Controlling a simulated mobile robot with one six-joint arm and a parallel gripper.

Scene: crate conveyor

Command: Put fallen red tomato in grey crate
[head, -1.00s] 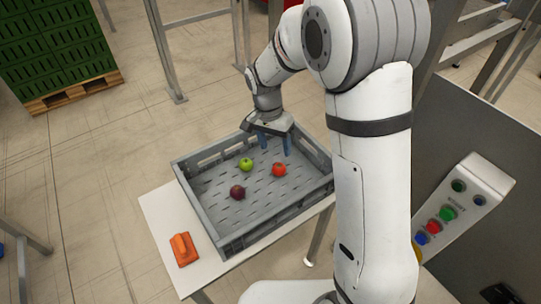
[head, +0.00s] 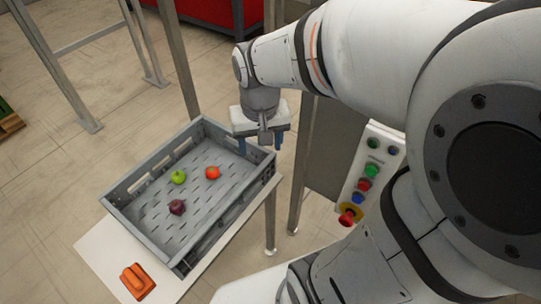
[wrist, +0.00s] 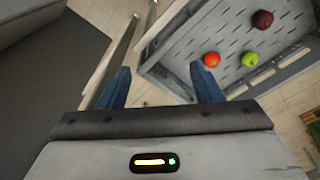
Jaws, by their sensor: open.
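The red tomato (head: 212,173) lies on the floor of the grey crate (head: 130,220), towards its right side. It also shows in the wrist view (wrist: 211,60). My gripper (head: 260,143) is above the crate's right rim in the head view, apart from the tomato. Its blue fingers are spread, with nothing between them in the wrist view (wrist: 160,85).
A green fruit (head: 178,177) and a dark purple one (head: 177,207) lie in the crate. The crate stands on a white table (head: 105,255) with an orange object (head: 137,281) near its front. A button panel (head: 368,170) and metal posts stand to the right.

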